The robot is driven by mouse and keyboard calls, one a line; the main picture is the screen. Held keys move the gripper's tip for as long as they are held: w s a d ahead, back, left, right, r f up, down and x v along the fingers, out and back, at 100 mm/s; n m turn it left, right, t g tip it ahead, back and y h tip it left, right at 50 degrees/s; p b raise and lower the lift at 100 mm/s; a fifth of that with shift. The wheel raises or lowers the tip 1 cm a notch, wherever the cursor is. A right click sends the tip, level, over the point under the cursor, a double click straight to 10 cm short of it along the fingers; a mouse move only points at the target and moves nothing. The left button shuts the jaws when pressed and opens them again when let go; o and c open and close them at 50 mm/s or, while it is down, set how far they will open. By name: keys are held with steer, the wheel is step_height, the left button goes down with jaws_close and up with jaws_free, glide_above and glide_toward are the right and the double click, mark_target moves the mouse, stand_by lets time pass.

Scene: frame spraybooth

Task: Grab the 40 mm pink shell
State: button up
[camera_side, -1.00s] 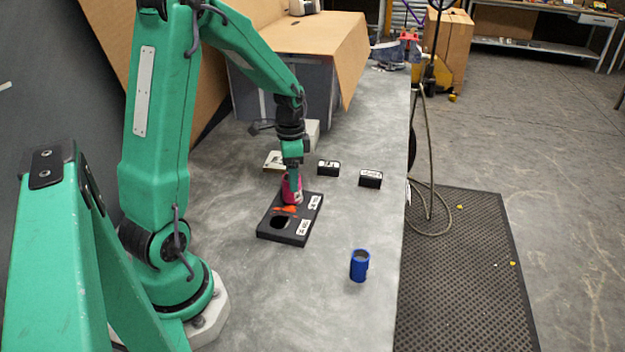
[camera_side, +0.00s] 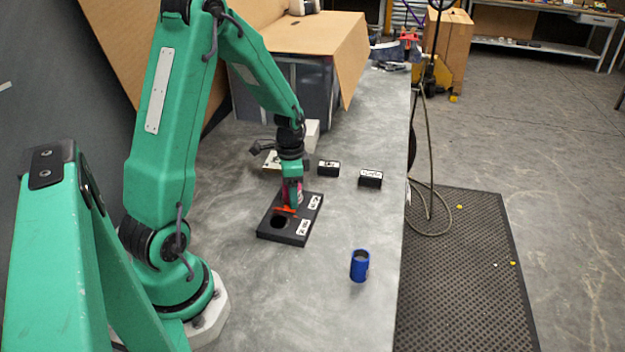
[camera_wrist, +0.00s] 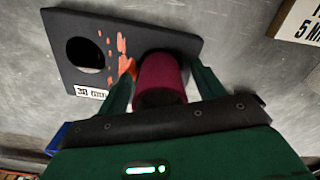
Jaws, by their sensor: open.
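The pink shell (camera_wrist: 160,78) stands at the far hole of a black two-hole block (camera_side: 266,229). In the side view only a sliver of the shell (camera_side: 300,188) shows behind my gripper (camera_side: 291,203). In the wrist view the shell sits between the two green fingers of my gripper (camera_wrist: 162,85), one on each side. The jaws are open; whether either finger touches the shell I cannot tell. The shell's lower end is hidden. The block's near hole (camera_wrist: 86,54) is empty, with orange marks beside it.
A blue cylinder (camera_side: 360,266) stands on the grey bench to the right of the block. Two small black labelled blocks (camera_side: 328,168) (camera_side: 370,179) lie beyond it. A grey bin (camera_side: 300,90) with cardboard stands at the back. The bench's front area is clear.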

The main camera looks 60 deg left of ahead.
steer(key=c, duration=1.1)
steer(key=shift+r, duration=0.2)
steer(key=shift+r, duration=0.5)
step_height(320, 180, up, 3)
steer(key=shift+d+r, duration=0.1)
steer(key=shift+d, duration=0.05)
steer(key=d+r, duration=0.6)
steer(key=d, duration=0.5)
steer(key=shift+s+d+r, duration=0.2)
steer(key=shift+s+r, duration=0.05)
